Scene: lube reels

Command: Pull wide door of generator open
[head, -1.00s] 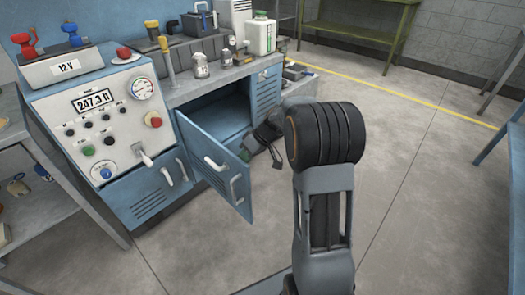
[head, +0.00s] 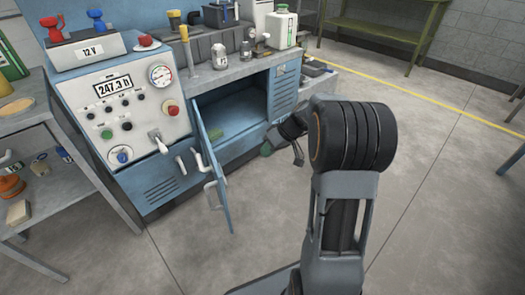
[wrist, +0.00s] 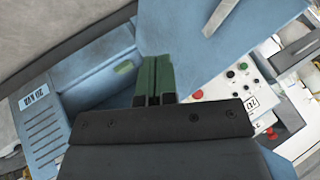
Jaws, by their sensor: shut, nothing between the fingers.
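The generator is a blue cabinet with a control panel (head: 125,110). Its wide door (head: 213,170) stands swung out, seen nearly edge-on in the head view, with a white handle (head: 211,196) on its outer face. The door's blue panel also fills the upper middle of the wrist view (wrist: 195,55). The compartment (head: 235,108) behind it is open to view. My gripper (head: 266,149) is right of the door, in front of the opening, partly hidden by my arm. Its green fingers (wrist: 153,77) are together and hold nothing. Whether they touch the door is unclear.
Bottles and cans stand on the workbench top (head: 210,75) above the compartment. A grey shelf (head: 75,150) with items is at the left. The floor (head: 190,250) in front of the door is clear.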

